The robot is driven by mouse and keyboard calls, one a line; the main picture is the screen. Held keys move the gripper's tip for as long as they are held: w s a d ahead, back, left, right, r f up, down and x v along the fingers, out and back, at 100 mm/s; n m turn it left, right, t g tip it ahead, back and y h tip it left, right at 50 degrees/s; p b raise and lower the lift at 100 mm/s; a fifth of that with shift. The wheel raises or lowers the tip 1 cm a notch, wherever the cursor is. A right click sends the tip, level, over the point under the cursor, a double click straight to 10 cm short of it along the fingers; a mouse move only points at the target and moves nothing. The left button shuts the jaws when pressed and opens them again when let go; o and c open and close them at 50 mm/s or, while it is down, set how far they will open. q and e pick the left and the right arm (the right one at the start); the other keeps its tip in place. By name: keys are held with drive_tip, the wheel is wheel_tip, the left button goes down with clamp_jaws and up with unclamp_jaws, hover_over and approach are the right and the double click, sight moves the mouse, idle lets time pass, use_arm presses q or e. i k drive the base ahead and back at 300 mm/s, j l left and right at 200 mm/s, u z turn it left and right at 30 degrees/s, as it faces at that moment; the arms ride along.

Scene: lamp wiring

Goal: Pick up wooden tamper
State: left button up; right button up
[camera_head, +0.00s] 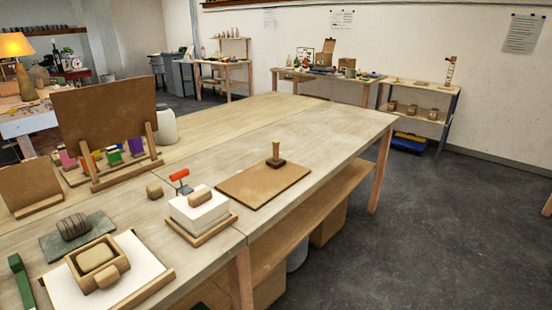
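A wooden tamper (276,155) with an upright light handle and a darker, flat base stands on a flat brown board (255,187). The board lies on the wooden worktable (340,128), near its right front edge. The tamper stands apart from the other objects, and nothing covers it. Neither of my grippers shows in the head view.
Left of the board are a white block (198,214) on a wooden tray and a red-handled tool (180,177). A wooden mould (75,264) and an upright brown panel (108,112) stand farther left. The tabletop behind the tamper is clear, with open floor (440,230) at right.

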sight(275, 162)
drive_tip(key=i+l, duration=1.9)
